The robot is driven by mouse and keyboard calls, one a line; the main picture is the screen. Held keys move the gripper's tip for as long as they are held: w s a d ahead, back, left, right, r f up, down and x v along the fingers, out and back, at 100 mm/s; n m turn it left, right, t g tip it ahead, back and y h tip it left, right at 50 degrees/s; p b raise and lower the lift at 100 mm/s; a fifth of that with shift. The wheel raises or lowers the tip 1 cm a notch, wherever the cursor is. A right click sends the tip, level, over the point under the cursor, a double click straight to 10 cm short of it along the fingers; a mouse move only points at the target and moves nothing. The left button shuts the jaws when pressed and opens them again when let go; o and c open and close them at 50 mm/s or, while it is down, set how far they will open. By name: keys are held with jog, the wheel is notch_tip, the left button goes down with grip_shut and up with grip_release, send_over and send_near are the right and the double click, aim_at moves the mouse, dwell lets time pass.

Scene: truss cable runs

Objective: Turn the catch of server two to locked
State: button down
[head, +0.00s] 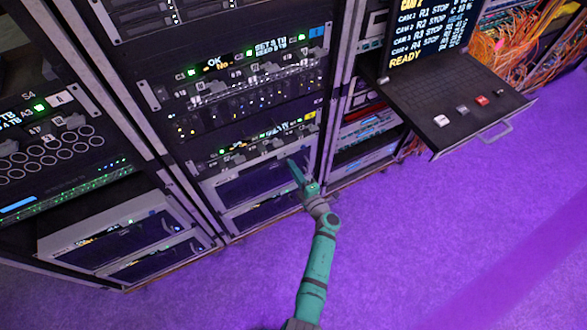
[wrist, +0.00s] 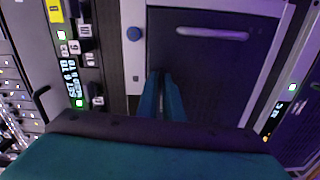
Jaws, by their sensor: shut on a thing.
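My gripper (wrist: 163,95) reaches over the front of a pale-framed server with a dark front panel (wrist: 215,65). Its two green fingers are close together, with a narrow gap between them. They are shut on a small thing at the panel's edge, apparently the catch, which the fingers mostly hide. I cannot make out which way the catch points.
Labelled units with small switches (wrist: 80,70) lie alongside. A pull-out shelf (head: 440,95) juts out at the right. The purple floor (head: 430,240) is clear.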

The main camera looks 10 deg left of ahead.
jog(key=m, duration=1.6)
jog(key=shift+f+m, duration=0.1)
jog(key=shift+m, duration=0.3)
dwell(0.3)
jog(key=c, duration=1.9)
grip_release()
jog(key=v, duration=1.1)
